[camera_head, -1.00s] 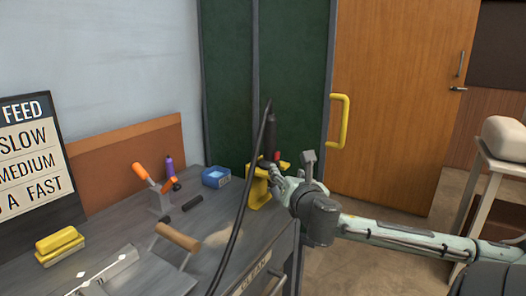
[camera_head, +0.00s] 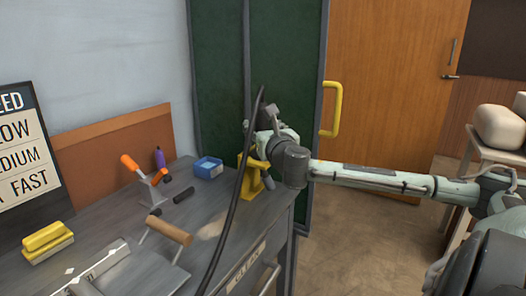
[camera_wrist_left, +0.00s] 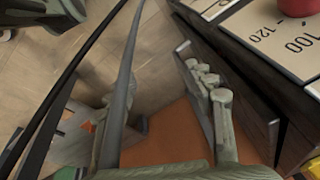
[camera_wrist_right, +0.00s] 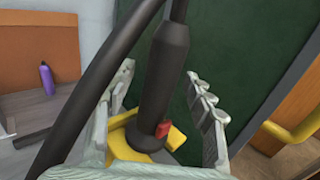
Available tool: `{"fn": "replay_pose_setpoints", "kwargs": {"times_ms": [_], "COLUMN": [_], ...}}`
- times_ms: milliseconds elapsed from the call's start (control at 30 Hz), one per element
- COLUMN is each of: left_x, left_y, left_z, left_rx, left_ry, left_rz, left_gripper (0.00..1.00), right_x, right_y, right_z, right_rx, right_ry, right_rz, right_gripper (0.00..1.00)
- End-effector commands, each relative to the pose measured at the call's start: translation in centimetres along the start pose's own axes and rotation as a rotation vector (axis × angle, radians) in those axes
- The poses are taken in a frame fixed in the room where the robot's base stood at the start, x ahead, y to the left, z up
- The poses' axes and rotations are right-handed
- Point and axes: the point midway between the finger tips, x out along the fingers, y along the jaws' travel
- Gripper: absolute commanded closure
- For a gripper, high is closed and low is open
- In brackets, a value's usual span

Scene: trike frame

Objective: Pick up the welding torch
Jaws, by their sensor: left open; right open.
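The welding torch (camera_wrist_right: 163,85) is a black upright handle with a red trigger (camera_wrist_right: 164,128) near its foot. It stands in a yellow holder (camera_head: 248,178) at the bench's far right corner. A black cable (camera_head: 234,185) arcs down from its top. In the right wrist view, the torch stands between the two spread fingers of my right gripper (camera_wrist_right: 159,74), with visible gaps on both sides. In the head view, my right gripper (camera_head: 262,128) hides most of the torch. My left gripper (camera_wrist_left: 168,110) is open with nothing between its fingers and shows only in the left wrist view.
The grey bench (camera_head: 108,216) holds a blue box (camera_head: 208,168), a purple bottle (camera_head: 160,158), an orange-handled tool (camera_head: 130,162) and a yellow block (camera_head: 47,240). A dark green panel (camera_head: 290,70) stands behind the holder. The cable crosses in front of the bench.

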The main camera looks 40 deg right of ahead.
Motion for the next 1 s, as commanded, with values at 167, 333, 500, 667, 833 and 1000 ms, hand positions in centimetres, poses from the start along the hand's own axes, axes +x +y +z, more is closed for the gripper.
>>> {"fn": "replay_pose_setpoints", "kwargs": {"times_ms": [167, 333, 500, 667, 833, 1000], "left_x": [0.1, 0.1, 0.1, 0.11, 0.09, 0.05], "left_y": [0.02, 0.06, 0.13, 0.18, 0.2, 0.21], "left_z": [0.13, 0.13, 0.12, 0.12, 0.12, 0.1], "left_rx": [0.001, 0.001, 0.002, 0.003, 0.003, 0.004], "left_ry": [-0.002, -0.002, -0.002, -0.002, -0.002, -0.001], "left_rz": [0.0, 0.0, 0.001, 0.002, 0.002, 0.002], "left_gripper": [0.46, 0.46, 0.46, 0.46, 0.46, 0.46], "right_x": [0.07, 0.05, 0.04, 0.04, 0.05, 0.06], "right_y": [0.02, 0.03, 0.03, 0.03, 0.02, 0.02], "right_z": [-0.07, -0.07, -0.07, -0.07, 0.18, 0.59], "right_rx": [0.0, 0.0, 0.001, 0.001, 0.001, 0.001], "right_ry": [0.001, 0.001, 0.001, 0.001, -0.004, -0.004], "right_rz": [0.001, 0.001, 0.001, 0.001, 0.001, 0.0], "right_gripper": [0.46, 0.6, 0.81, 1.0, 1.0, 1.0]}}
